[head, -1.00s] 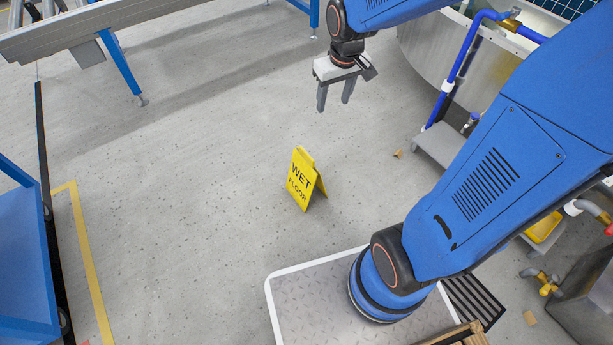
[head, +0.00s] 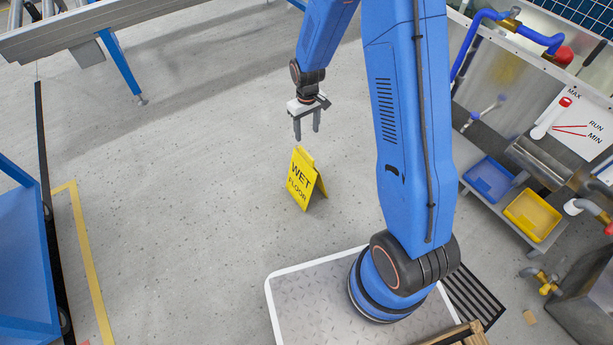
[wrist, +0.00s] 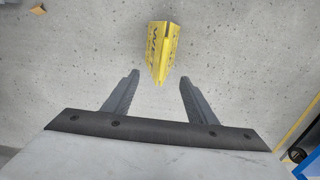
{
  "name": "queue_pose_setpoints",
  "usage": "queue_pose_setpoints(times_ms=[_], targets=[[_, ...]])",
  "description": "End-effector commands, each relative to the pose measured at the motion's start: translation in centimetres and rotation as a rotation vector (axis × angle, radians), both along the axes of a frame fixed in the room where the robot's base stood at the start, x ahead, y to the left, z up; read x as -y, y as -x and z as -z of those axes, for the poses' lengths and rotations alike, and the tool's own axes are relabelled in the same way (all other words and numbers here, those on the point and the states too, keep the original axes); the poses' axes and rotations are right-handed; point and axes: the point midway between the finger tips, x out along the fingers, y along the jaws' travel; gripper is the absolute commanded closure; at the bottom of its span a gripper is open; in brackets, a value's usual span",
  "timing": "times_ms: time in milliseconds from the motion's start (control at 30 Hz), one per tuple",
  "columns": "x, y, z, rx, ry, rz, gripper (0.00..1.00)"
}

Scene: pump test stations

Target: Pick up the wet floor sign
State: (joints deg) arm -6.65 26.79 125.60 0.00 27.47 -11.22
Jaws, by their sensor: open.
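The yellow wet floor sign (head: 302,180) stands upright on the grey floor, folded open like a tent, with its "WET FLOOR" face to the lower left in the head view. My gripper (head: 306,136) is open and empty, pointing down, above the floor and just above the sign in the picture. In the wrist view the sign (wrist: 162,52) shows from above, ahead of the two open fingers (wrist: 157,86) and roughly in line with the gap between them. Neither finger appears to touch it.
A conveyor (head: 150,20) is at the upper left and a blue cart (head: 22,255) at the left edge. At the right, a bench holds a blue tray (head: 489,180) and a yellow tray (head: 533,214). The floor around the sign is clear.

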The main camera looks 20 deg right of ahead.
Motion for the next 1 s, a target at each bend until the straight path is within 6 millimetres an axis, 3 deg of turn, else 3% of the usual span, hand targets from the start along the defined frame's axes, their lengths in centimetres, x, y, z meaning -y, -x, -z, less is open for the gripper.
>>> queue_pose_setpoints(times_ms=[167,700,1000], targets=[[-0.1,-0.1,1.8,-0.006,0.001,-0.003,0.48],[-0.1,0.0,10.1,-0.005,0.001,-0.002,0.48],[-0.1,0.0,12.6,-0.004,0.0,-0.002,0.48]])
